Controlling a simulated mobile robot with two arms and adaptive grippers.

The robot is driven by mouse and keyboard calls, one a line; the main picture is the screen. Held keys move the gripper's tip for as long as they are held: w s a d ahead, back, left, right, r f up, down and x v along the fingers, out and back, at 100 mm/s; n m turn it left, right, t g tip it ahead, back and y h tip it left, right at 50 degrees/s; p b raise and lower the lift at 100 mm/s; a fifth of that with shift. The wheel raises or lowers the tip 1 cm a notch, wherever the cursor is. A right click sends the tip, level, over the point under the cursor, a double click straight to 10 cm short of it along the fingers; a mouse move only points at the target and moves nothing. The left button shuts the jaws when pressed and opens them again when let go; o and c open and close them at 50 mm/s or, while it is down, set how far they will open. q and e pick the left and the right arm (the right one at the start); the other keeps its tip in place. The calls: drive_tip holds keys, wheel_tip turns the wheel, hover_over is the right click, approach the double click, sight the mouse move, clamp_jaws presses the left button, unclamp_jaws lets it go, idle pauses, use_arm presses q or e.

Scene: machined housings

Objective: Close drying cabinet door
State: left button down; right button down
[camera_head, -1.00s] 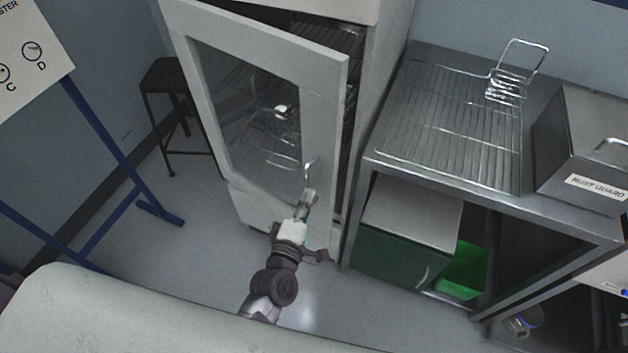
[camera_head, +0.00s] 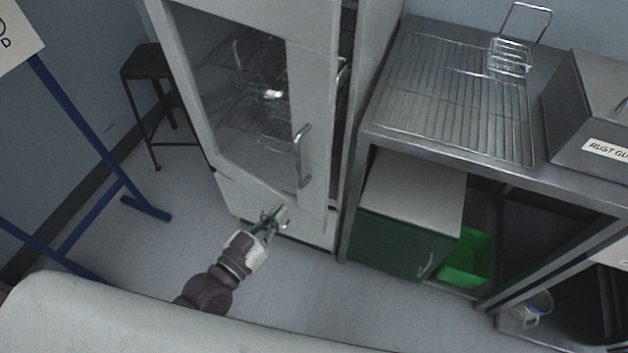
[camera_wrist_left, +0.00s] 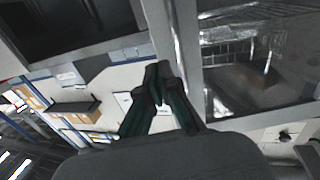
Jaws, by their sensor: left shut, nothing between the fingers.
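The drying cabinet door (camera_head: 312,110) is a pale frame around a dark glass pane, with a vertical metal handle (camera_head: 301,156) on its right side. It stands slightly ajar; a dark gap with racks shows along its right edge. My left gripper (camera_head: 272,216) is shut and empty, below and left of the handle, in front of the cabinet's lower part. It looks apart from the handle. In the left wrist view its fingertips (camera_wrist_left: 164,70) meet in front of the pale door frame (camera_wrist_left: 176,40). My right gripper is not in view.
A steel bench (camera_head: 384,140) with a wire rack stands right of the cabinet. A green box (camera_head: 405,243) and a bright green bin (camera_head: 465,258) sit under it. A dark stool (camera_head: 141,75) and a blue stand (camera_head: 85,130) are at the left. Grey floor is free before the cabinet.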

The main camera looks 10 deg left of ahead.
sight(321, 165)
use_arm(q)
drive_tip(key=p+x, duration=0.2)
drive_tip(key=x, duration=1)
drive_tip(key=shift+w+d+r, duration=0.1)
drive_tip(key=shift+w, duration=0.05)
drive_tip(key=shift+x, duration=0.8)
